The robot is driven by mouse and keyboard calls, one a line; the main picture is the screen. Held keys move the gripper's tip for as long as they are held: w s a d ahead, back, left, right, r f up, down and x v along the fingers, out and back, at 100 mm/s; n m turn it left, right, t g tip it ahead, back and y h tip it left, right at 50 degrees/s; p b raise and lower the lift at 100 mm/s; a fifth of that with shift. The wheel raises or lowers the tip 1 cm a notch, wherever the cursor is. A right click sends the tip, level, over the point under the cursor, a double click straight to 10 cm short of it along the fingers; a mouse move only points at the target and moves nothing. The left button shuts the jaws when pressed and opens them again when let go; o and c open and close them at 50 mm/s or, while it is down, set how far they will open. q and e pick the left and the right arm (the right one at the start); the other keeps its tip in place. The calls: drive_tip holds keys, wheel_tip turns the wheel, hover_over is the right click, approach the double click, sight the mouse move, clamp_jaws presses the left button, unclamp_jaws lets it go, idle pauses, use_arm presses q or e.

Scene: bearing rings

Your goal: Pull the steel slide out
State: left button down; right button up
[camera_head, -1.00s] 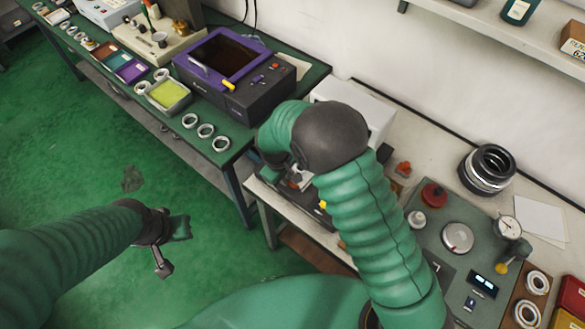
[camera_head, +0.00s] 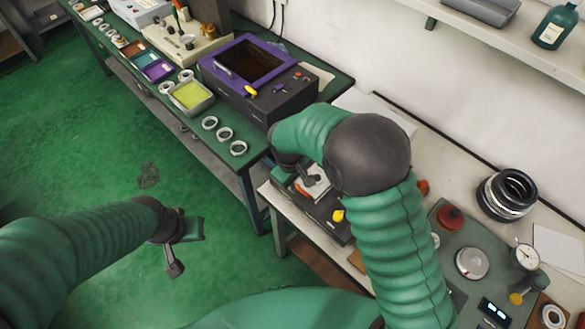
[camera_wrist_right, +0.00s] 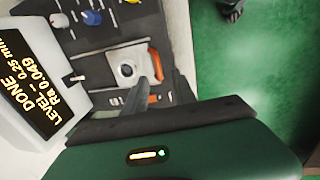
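The steel slide (camera_wrist_right: 128,68) is a pale plate with a round knob, set in a dark base of the machine on the right bench. It has an orange handle (camera_wrist_right: 155,64) on its right side in the right wrist view. The slide (camera_head: 312,180) shows small in the head view, partly behind my right arm. My right gripper (camera_wrist_right: 162,88) has its two dark fingers apart, close to the orange handle, with some orange showing between them. Contact cannot be told. My left gripper (camera_head: 186,246) is open and empty above the green floor.
The machine's display (camera_wrist_right: 32,85) reads DONE and stands beside the slide. A yellow knob (camera_head: 338,215) sits near it. A purple-framed machine (camera_head: 243,62) and several rings (camera_head: 224,133) are on the green bench. Open floor lies in front of the benches.

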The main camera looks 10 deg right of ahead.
wheel_tip(320, 180, up, 12)
drive_tip(key=s+a, duration=0.1)
drive_tip(key=a, duration=0.1)
drive_tip(key=shift+s+a, duration=0.2)
drive_tip(key=shift+s, duration=0.05)
